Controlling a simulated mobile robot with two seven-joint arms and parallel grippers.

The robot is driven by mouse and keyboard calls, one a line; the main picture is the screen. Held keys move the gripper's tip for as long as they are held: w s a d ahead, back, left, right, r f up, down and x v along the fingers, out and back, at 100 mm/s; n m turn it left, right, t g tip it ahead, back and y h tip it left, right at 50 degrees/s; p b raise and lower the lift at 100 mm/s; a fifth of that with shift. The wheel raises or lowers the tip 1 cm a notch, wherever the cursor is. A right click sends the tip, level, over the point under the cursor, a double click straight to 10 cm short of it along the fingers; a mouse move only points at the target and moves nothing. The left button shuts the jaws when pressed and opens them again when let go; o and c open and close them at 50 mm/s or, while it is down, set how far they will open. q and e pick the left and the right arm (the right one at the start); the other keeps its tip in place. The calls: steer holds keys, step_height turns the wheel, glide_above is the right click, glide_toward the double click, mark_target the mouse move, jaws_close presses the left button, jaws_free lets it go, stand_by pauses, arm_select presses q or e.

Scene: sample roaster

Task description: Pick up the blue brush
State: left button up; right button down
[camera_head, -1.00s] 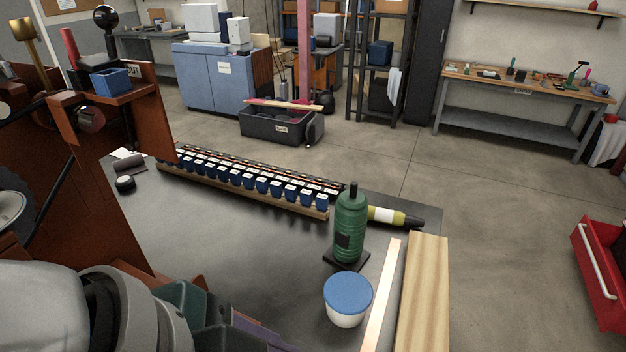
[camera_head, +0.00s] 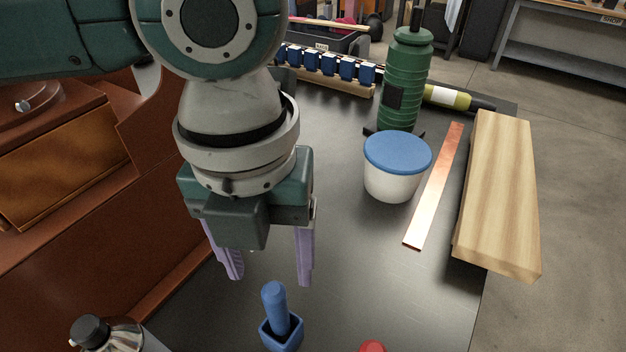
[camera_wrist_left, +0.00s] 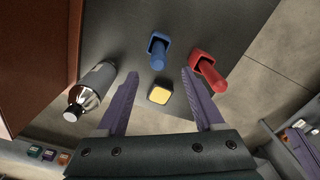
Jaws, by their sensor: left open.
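The blue brush (camera_head: 277,316) is on the dark tabletop at the bottom of the head view, its round handle pointing up from a square blue base. In the left wrist view the blue brush (camera_wrist_left: 157,53) lies ahead of the fingers, between their lines. My left gripper (camera_head: 265,277) is open and empty, with purple fingers pointing down above the table, just behind the brush in the head view. The left wrist view also shows the open fingers (camera_wrist_left: 160,88) with nothing between them.
A red brush-like item (camera_wrist_left: 209,73) stands right of the blue one. A yellow-topped block (camera_wrist_left: 160,93) and a metal bottle (camera_wrist_left: 92,89) are near. A blue-lidded tub (camera_head: 392,172), green canister (camera_head: 405,82), copper strip (camera_head: 436,185) and wooden board (camera_head: 500,190) stand to the right.

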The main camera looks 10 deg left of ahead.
mark_target(275, 304)
arm_select(q)
step_height(275, 304, down, 4)
steer(key=shift+f+b, duration=0.15)
steer(key=shift+b, duration=0.25)
step_height(275, 304, down, 5)
steer(key=shift+b, duration=0.65)
steer(key=shift+a, duration=0.1)
jaws_close()
